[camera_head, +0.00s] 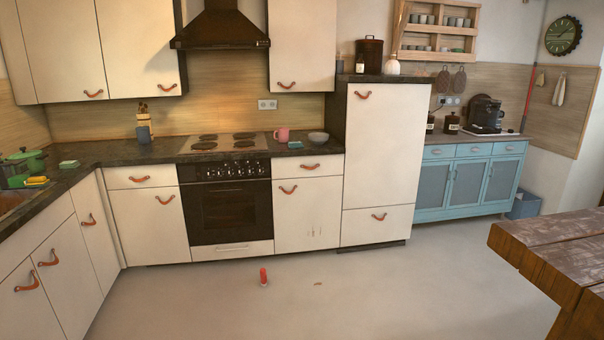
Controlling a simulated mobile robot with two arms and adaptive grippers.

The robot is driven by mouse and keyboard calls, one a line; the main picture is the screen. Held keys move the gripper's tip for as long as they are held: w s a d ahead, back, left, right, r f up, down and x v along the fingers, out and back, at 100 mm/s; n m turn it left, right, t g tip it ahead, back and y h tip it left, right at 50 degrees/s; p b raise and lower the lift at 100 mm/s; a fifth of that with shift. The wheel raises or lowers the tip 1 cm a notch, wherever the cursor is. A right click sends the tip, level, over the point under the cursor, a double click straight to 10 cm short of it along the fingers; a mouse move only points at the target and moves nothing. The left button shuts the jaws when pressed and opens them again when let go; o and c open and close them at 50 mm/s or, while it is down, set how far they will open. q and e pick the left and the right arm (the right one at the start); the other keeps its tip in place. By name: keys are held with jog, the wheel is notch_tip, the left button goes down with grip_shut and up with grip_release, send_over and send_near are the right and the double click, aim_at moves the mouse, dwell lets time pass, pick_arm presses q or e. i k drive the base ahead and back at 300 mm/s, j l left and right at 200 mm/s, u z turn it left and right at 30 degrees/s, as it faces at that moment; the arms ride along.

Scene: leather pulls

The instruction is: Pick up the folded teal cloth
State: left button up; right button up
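A small flat teal piece (295,144), which looks like the folded teal cloth, lies on the dark counter to the right of the stove, near the counter's front. It is small in the picture, so its folds cannot be made out. A pink mug (282,135) stands just behind and to the left of it, and a grey bowl (318,138) stands to its right. Neither of my grippers is in view.
A stove (224,143) with an oven is left of the teal piece. A green block (69,164) and a green pot (28,160) are on the left counter. A red upright object (264,277) stands on the open floor. A wooden table (555,250) is at right.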

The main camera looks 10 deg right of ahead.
aim_at(292, 145)
jog(key=i+z, duration=0.25)
jog(key=i, duration=1.5)
